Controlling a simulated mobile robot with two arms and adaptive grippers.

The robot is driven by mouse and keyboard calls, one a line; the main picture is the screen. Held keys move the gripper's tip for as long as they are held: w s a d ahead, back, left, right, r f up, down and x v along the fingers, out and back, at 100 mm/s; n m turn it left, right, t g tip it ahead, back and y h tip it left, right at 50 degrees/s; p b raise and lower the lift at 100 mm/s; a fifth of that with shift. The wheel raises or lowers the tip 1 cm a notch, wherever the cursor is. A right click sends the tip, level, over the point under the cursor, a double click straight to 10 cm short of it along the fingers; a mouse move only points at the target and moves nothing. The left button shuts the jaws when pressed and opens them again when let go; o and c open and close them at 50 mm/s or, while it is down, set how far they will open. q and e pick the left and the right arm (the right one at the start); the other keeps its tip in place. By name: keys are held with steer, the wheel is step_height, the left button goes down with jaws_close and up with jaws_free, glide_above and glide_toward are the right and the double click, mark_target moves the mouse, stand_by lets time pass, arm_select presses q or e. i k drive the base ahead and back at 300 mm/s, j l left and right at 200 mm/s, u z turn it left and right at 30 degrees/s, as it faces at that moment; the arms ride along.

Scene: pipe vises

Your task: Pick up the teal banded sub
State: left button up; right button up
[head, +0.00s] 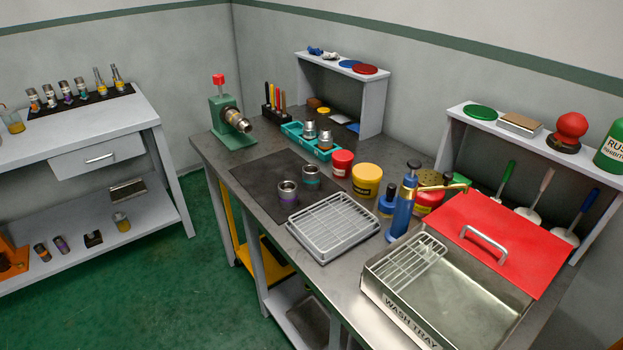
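A grey metal sub with a teal band (311,176) stands upright on the dark mat (262,172) on the workbench. A similar sub with a purple band (288,193) stands on the mat in front of it and to its left, apart from it. Another teal-banded piece (81,87) seems to stand in the black rack on the left table, though it is small. Neither of my grippers is in view.
A green vise (222,122) holds a metal piece at the bench's far left. A teal tray (293,129) with two subs, a red tin (342,162) and a yellow tin (367,180) stand behind the mat. A wire-rack tray (333,228) and wash tray (392,304) lie right. The mat's left part is clear.

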mark_target(311, 177)
steer(key=z, duration=0.6)
steer(key=i+j+z, duration=0.1)
steer(key=j+z, duration=0.35)
steer(key=j, duration=0.15)
steer(key=j+z, duration=0.5)
steer(key=i+j, duration=0.05)
steer(key=j, duration=0.1)
